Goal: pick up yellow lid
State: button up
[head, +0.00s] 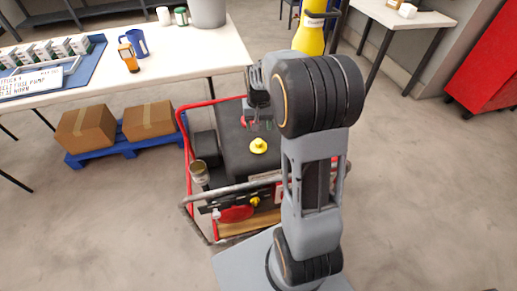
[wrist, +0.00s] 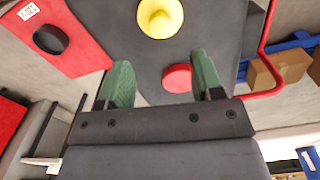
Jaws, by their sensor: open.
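The yellow lid (head: 259,146) is a small round cap with a raised knob, resting on the dark top of the pump cart (head: 232,160). In the wrist view the yellow lid (wrist: 160,17) is at the top middle, beyond the fingertips and apart from them. My gripper (head: 262,118) is above and behind the lid in the head view. A red round cap (wrist: 177,78) shows beside the right finger, below the lid.
A red tubular rail (head: 186,150) runs along the cart's left side. An open can (head: 199,172) stands at its front left. A long table (head: 190,62) stands behind, with boxes (head: 148,120) on a blue pallet.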

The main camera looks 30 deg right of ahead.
aim_at(259, 141)
jog(key=shift+s+f+b, duration=0.15)
jog(key=shift+f+b, duration=1)
jog(key=shift+f, duration=3.3)
jog(key=shift+c, duration=0.2)
jog(key=c, duration=0.9)
jog(key=shift+c, duration=0.2)
